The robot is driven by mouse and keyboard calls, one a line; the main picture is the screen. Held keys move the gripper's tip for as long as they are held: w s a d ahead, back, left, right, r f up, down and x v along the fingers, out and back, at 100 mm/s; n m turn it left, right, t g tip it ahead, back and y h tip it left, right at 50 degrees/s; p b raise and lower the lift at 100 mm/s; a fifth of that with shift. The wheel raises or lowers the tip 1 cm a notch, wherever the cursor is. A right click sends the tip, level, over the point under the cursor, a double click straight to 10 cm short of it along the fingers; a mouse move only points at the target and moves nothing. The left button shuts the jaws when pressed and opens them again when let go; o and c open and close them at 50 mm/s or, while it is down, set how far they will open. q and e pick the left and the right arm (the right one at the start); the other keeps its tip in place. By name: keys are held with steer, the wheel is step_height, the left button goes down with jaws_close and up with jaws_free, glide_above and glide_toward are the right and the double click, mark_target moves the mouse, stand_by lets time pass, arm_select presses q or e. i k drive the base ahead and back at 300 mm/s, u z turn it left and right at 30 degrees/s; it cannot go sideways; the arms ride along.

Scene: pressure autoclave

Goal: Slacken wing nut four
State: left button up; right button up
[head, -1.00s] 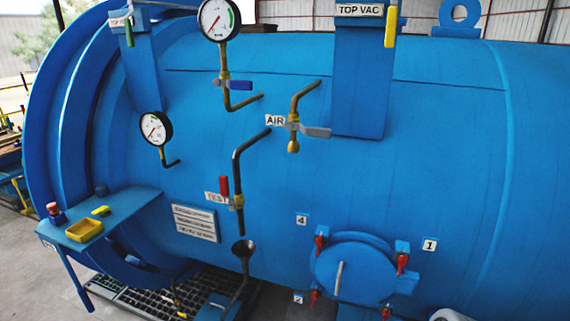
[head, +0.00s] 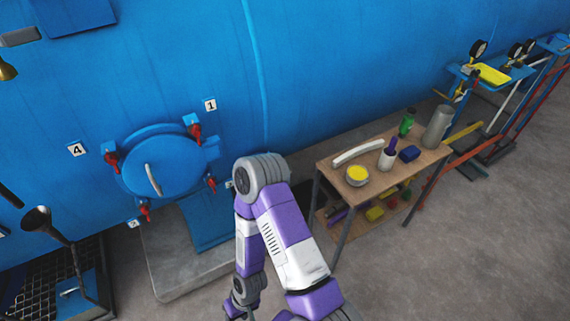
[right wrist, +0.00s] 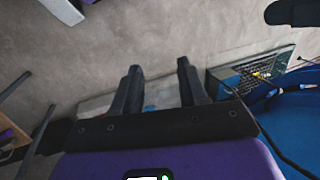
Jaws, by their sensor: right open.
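The blue round hatch (head: 160,165) with a pale handle sits on the vessel's side, its cover against the opening. Wing nut four (head: 112,161) is red, on the hatch's upper left rim beside the label 4 (head: 77,149). Other red wing nuts sit at the upper right (head: 195,132), lower left (head: 145,211) and lower right (head: 212,184). My right arm stands in front, right of the hatch; its gripper is not clear in the head view. In the right wrist view my right gripper (right wrist: 157,70) is open and empty, over the floor, apart from the nuts. My left gripper is not in view.
A wooden cart (head: 335,165) with a yellow-filled bowl, bottles and a flask stands right of my arm. A concrete plinth (head: 185,265) lies below the hatch. A black funnel on a pipe (head: 38,222) stands at the left. Blue trolleys (head: 492,75) are at far right.

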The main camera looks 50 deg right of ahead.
mark_target(112, 159)
steer(key=z, duration=0.3)
steer(key=k, duration=1.05)
steer(key=u, duration=0.95)
steer(key=i, duration=0.7)
steer(key=z, duration=0.65)
steer(key=i, duration=0.5)
steer(key=z, duration=0.6)
